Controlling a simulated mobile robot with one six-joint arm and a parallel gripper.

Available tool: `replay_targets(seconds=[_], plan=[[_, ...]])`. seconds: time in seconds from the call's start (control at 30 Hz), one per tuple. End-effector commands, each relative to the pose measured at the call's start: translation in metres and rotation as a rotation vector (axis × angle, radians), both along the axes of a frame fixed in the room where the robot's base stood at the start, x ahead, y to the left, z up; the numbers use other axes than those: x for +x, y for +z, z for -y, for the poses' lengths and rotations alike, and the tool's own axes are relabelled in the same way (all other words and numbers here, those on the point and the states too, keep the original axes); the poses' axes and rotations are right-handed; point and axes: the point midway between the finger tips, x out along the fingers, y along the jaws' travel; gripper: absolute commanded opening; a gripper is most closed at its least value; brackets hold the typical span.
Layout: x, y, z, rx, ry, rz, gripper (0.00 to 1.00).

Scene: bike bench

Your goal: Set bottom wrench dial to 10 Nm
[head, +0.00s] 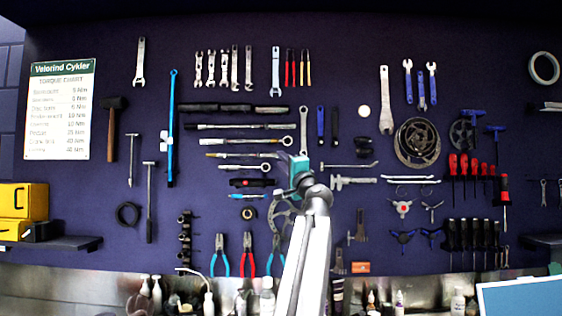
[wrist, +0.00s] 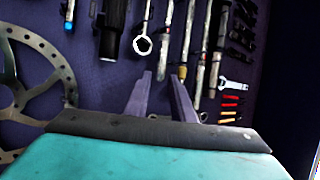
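The torque wrenches hang horizontally on the dark pegboard in the head view. The right fingertip overlaps the view just below the gold collar. The dial's scale is too small to read.
Other wrenches (head: 240,141) hang above. A brake disc (wrist: 30,75) is at the left of the wrist view. A torque chart (head: 60,110) hangs at far left.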

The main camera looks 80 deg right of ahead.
Motion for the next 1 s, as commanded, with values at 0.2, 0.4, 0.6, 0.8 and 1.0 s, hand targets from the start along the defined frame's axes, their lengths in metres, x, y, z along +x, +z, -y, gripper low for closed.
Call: replay_targets(seconds=[0.2, 0.4, 0.6, 0.8, 1.0], plan=[[-0.012, -0.013, -0.021, 0.000, 0.000, 0.000, 0.22], [-0.023, -0.023, -0.039, 0.000, -0.001, -0.001, 0.22], [-0.035, -0.033, -0.057, 0.000, -0.001, 0.000, 0.22], [-0.045, -0.042, -0.073, 0.000, -0.001, 0.000, 0.22], [-0.052, -0.048, -0.084, 0.000, 0.000, -0.001, 0.22]])
